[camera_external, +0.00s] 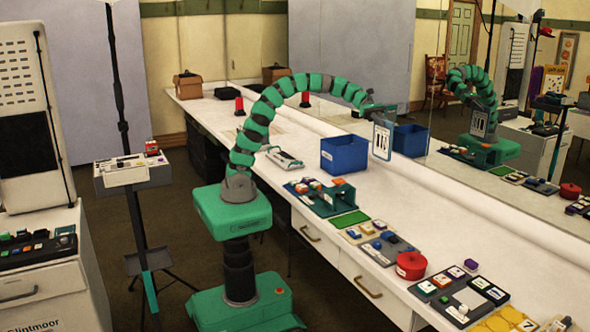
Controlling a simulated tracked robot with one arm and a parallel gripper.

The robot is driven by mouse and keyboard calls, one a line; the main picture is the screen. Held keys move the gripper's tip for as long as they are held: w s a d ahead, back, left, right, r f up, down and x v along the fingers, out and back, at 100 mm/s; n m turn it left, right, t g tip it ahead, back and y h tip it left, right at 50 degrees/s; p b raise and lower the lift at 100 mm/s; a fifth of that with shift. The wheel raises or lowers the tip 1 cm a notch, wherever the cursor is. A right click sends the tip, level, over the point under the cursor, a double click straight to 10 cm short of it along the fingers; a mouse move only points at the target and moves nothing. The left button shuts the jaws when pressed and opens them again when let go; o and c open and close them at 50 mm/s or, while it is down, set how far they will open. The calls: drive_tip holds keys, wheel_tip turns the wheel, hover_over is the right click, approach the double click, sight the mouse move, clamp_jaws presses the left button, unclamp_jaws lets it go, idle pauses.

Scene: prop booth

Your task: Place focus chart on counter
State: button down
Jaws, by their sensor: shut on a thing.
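My gripper (381,112) is at the end of the green, arched arm, over the counter (260,118). It is shut on the focus chart (381,141), a small pale panel with dark bars and a blue-grey edge. The chart hangs upright below the gripper, just right of the blue bin (343,155). Its lower edge appears above the counter top, but I cannot tell the exact gap. The fingertips are too small to make out clearly.
A mirror behind the counter reflects my arm and the chart. Teal trays of blocks (318,198), a red roll (411,265) and grey trays (459,295) fill the front right. A clipboard-like device (285,158) lies left of the bin. Bare counter lies right of the bin.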

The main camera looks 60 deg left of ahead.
sight(380, 158)
wheel_tip(380, 158, down, 17)
drive_tip(key=shift+r, duration=0.2)
drive_tip(key=w+d+f+b, duration=0.1)
drive_tip(key=w+d+f, duration=0.1)
drive_tip(key=w, duration=0.5)
drive_tip(key=w+d+f, duration=0.3)
drive_tip(key=w+d, duration=0.2)
drive_tip(key=w, duration=0.2)
drive_tip(key=shift+w+b, duration=0.15)
drive_tip(key=shift+b, duration=0.2)
idle(0.4)
drive_tip(key=c, duration=1.4)
unclamp_jaws()
drive_tip(key=shift+r, duration=0.1)
